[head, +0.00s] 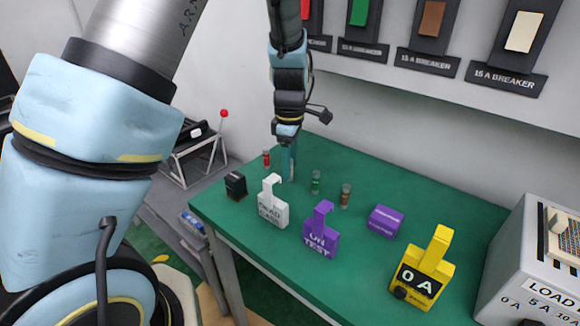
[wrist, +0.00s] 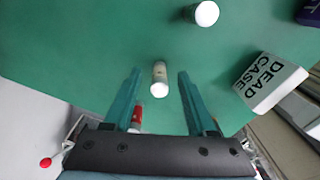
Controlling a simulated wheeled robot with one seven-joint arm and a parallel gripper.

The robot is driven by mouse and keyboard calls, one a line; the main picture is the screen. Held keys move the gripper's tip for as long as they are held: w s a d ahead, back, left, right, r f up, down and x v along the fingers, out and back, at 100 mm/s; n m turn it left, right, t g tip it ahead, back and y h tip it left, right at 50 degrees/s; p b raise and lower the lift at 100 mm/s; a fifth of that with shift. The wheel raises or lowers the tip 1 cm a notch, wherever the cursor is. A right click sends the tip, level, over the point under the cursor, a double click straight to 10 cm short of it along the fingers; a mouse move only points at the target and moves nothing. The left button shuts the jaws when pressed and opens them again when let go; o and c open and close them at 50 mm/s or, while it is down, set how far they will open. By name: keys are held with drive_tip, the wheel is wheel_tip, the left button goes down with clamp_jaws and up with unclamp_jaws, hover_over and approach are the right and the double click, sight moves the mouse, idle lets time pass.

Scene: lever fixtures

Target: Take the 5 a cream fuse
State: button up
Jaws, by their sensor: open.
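The cream fuse (wrist: 160,80) is a small upright cylinder with a pale cap, standing on the green table between my open fingers in the wrist view. My gripper (wrist: 158,74) has one finger on each side of it, with a gap on both sides. In the head view my gripper (head: 289,165) points down near the table's back left part, and its fingers largely hide the cream fuse there. A red fuse (head: 266,158) stands to the left of my gripper. It also shows beside the left finger in the wrist view (wrist: 137,115).
A green fuse (head: 316,182) and a brown fuse (head: 345,196) stand to the right. The white DEAD CASE block (head: 272,205), purple UN TEST block (head: 321,232), purple box (head: 385,221) and yellow 0 A block (head: 423,272) stand on the green table (head: 350,270).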

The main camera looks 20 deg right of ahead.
drive_tip(key=shift+f, duration=0.55)
clamp_jaws()
